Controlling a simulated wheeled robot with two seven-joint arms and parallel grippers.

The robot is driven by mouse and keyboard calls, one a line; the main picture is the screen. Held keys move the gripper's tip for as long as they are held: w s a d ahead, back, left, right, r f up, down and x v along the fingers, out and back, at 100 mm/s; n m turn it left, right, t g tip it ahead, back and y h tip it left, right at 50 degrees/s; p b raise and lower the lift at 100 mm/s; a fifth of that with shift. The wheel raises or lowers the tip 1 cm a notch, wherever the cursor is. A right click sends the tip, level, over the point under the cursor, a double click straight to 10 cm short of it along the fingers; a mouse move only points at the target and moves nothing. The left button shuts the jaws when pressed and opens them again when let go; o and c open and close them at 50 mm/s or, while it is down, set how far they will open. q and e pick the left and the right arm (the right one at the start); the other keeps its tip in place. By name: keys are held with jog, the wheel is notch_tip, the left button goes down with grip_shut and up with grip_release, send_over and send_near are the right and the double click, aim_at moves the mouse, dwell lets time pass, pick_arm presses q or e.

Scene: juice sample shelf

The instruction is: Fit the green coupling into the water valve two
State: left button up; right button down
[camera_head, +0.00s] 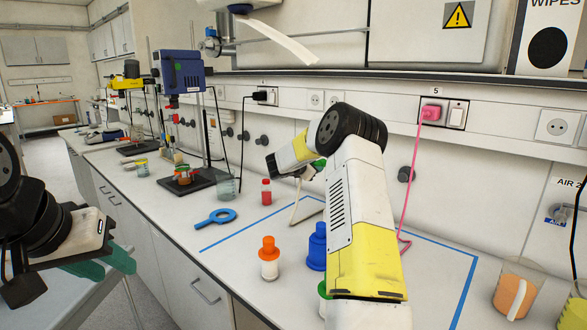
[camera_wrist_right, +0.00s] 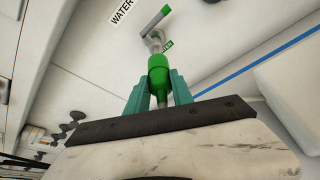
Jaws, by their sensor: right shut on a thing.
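The green coupling (camera_wrist_right: 158,72) is between the teal fingers of my right gripper (camera_wrist_right: 158,92) in the right wrist view. My right gripper is shut on it.
An orange-capped bottle (camera_head: 269,258), a blue bottle (camera_head: 317,248) and a small red bottle (camera_head: 266,192) stand on the bench. A pink cable (camera_head: 411,180) hangs from the wall. A beaker (camera_head: 515,287) stands at right.

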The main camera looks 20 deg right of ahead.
aim_at(317, 163)
jog(key=shift+w+d, duration=0.5)
jog(key=shift+d, duration=0.3)
jog(key=shift+w+d, duration=0.45)
jog(key=shift+d, duration=0.3)
dwell(1.3)
jog(key=c, duration=1)
grip_release()
jog(key=shift+c, duration=0.2)
